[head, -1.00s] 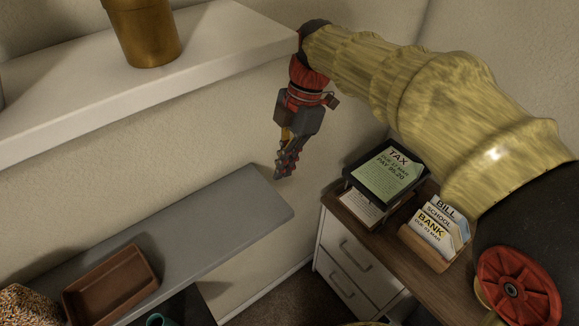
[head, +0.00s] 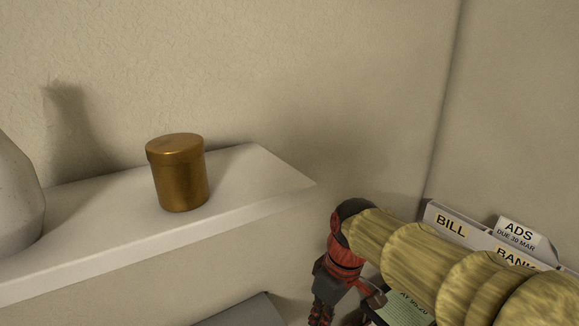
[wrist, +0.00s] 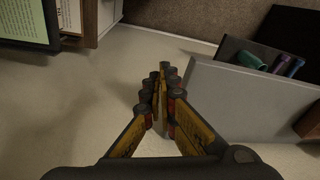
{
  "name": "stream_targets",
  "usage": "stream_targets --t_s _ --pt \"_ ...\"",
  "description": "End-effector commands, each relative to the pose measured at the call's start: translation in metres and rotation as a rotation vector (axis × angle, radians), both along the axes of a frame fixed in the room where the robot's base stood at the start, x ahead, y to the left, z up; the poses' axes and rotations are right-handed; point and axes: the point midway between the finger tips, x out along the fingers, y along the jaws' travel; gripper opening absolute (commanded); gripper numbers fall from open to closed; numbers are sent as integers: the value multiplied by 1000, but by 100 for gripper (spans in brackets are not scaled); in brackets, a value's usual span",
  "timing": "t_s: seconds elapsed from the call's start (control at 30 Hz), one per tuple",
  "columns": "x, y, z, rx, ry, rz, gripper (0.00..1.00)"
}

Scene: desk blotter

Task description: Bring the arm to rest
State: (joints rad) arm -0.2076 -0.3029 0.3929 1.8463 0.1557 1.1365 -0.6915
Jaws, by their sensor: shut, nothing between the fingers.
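My gripper (head: 322,308) hangs down at the lower middle of the head view, with its fingertips cut off by the bottom edge. In the wrist view, its fingers (wrist: 161,88) are together at the tips with nothing between them. My yellow-sleeved arm reaches in from the lower right and covers part of the letter holders behind it.
A white shelf (head: 100,262) bears a lidded brass tin (head: 180,180) and a pale vase (head: 15,190). Letter holders with BILL (head: 450,222) and ADS (head: 518,235) cards stand right.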

Motion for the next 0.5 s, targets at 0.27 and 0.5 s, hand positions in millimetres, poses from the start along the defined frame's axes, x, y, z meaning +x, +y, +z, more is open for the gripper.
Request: stream_targets --t_s 0.27,0.5 --pt "-66 -67 4 19 -137 -620 0" --pt "-121 -108 6 54 -278 -801 0"
